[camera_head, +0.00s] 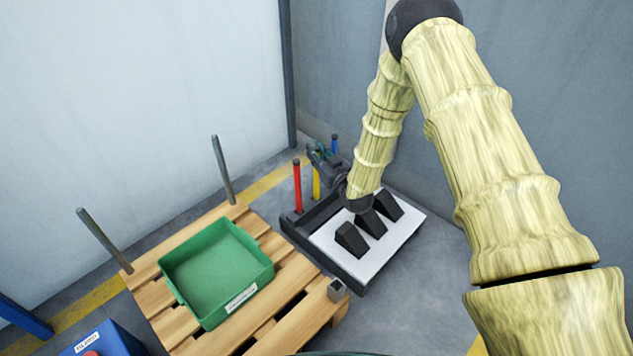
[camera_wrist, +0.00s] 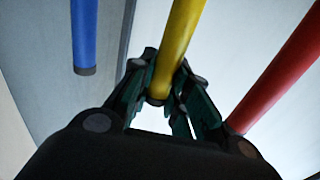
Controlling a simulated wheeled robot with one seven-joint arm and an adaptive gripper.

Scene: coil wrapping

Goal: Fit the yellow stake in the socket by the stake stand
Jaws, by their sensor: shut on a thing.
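The yellow stake (camera_head: 316,182) stands upright at the back left of the stake stand (camera_head: 361,279), between a red stake (camera_head: 297,186) and a blue stake (camera_head: 334,144). My gripper (camera_head: 318,154) is at its upper part. In the wrist view the yellow stake (camera_wrist: 181,42) lies between the fingers (camera_wrist: 158,92), which are shut on it near its end. The stake's foot is partly hidden in the head view. A grey, square, empty-looking socket (camera_head: 337,290) sits on the pallet corner nearest the stand.
The wooden pallet (camera_head: 148,297) carries a green bin (camera_head: 205,310) and has two grey posts (camera_head: 223,170) (camera_head: 104,240) upright at its far side. Black wedges (camera_head: 351,240) stand on the stand's white top, below my forearm. A wall rises close behind the stand.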

